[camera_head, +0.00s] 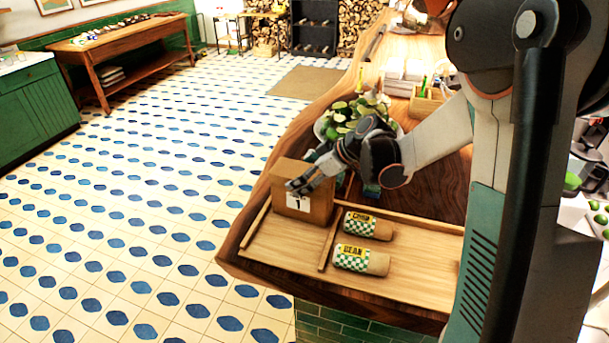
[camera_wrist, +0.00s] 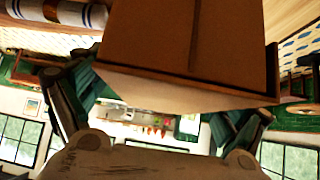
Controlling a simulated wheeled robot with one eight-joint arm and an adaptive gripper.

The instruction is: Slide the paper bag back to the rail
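The paper bag (camera_head: 318,206), brown and box-like with a white label marked 1, stands upright in the left bay of the wooden tray at the counter's end. A wooden rail (camera_head: 257,224) runs along the bay's left side and a divider strip (camera_head: 329,242) along its right. My gripper (camera_head: 301,184) reaches in from the right at the bag's top. In the wrist view the brown bag (camera_wrist: 190,45) fills the upper middle, and my gripper's fingers (camera_wrist: 158,118) are spread to its left and right. Contact with the bag is unclear, and the bag's back is hidden.
Two wrapped rolls, one labelled CHED (camera_head: 368,225) and one BEAN (camera_head: 361,260), lie in the right bay. A leafy bowl (camera_head: 345,118) stands behind my gripper. A wooden caddy (camera_head: 428,103) is farther back. The counter's left edge drops to the tiled floor.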

